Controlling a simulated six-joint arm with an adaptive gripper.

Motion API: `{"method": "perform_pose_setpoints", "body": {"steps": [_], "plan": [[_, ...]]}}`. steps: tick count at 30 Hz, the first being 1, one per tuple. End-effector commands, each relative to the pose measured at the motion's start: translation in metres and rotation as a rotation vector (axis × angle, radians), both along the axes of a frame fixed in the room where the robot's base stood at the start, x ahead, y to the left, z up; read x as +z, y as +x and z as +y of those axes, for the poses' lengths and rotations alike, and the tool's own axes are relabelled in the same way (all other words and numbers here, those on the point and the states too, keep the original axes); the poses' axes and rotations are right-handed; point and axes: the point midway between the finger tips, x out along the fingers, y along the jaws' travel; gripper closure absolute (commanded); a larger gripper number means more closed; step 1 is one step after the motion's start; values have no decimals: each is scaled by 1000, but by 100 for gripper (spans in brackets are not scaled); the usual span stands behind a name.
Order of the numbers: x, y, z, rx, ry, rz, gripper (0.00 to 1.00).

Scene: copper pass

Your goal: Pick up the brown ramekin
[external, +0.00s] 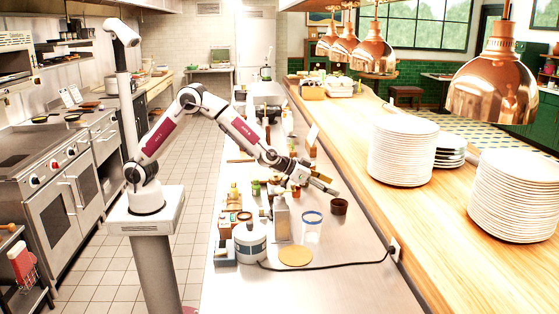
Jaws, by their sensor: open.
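The brown ramekin (339,207) stands upright on the steel counter, near its right side. My gripper (328,186) is above and slightly left of the ramekin in the picture, its fingers pointing right and a little down. The gripper is open, and I see nothing held in it. A gap shows between the fingers and the ramekin, but the exact distance is hard to tell from this view.
A round tan board (295,255) and a black cable lie in front. Plate stacks (402,152) stand on the wooden pass (375,125).

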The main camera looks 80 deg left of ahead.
Motion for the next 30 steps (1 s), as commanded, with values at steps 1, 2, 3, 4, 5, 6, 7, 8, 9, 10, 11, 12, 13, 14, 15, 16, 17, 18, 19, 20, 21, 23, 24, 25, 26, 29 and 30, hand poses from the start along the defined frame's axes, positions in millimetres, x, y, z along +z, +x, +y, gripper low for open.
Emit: {"method": "perform_pose_setpoints", "body": {"steps": [1,2,3,4,5,6,7,8,9,10,11,12,13,14,15,16,17,18,19,20,21,23,24,25,26,29,30], "plan": [[0,0,0,0,0,0,31],[-1,0,0,0,0,1,31],[-2,0,0,0,0,1,31],[-3,0,0,1,0,1,31],[-4,0,0,1,0,1,31],[-7,0,0,1,0,1,31],[-8,0,0,1,0,2,31],[-11,0,0,0,1,2,31],[-14,0,0,1,0,3,31],[-17,-1,0,0,1,3,31],[-21,-1,0,-1,2,4,31],[-25,-1,0,0,0,3,31],[-28,-1,0,-1,2,3,31],[-32,0,0,0,1,3,31],[-37,0,0,0,2,4,31],[-41,0,0,0,1,4,31],[-44,0,0,1,0,3,31],[-48,0,0,-1,2,2,31],[-50,0,0,0,0,2,31],[-52,0,0,0,0,2,31],[-55,0,0,0,0,2,31],[-57,0,0,0,1,1,31],[-58,0,0,0,0,1,31],[-58,0,0,0,0,0,31],[-59,0,0,0,0,0,31],[-58,0,0,0,0,0,31],[-58,0,0,0,0,0,31]]}}
